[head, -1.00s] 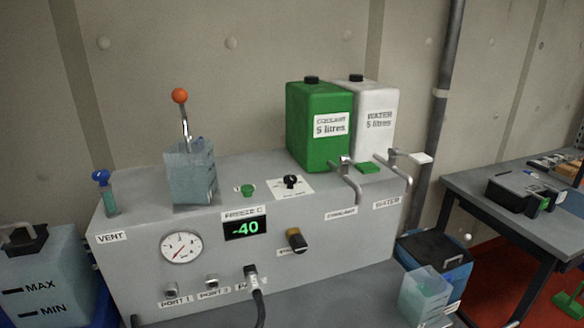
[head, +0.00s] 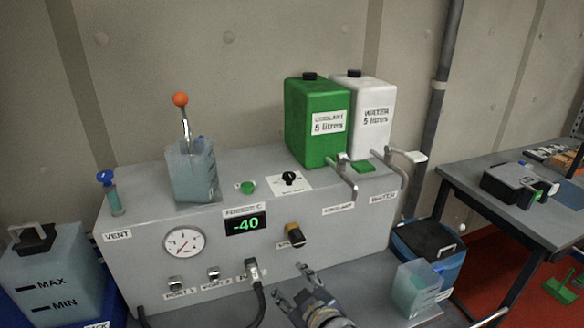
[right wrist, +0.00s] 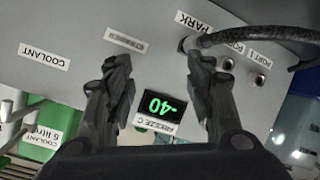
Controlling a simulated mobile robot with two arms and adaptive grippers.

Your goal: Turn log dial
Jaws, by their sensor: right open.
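A black dial (head: 289,178) sits on a white marked plate on top of the grey machine (head: 135,270). A black and yellow knob (head: 294,234) is on the machine's front; its label is too blurred to read. I cannot tell from lettering which is the log dial. My right gripper (head: 292,283) is open and empty, below the front knob and apart from it. In the right wrist view its open fingers (right wrist: 158,62) face the front panel, with the green -40 display (right wrist: 160,107) between them; the knob does not show there. My left gripper is not in view.
A black hose (head: 259,295) plugs into the front port. A cup (head: 415,290) is at front right.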

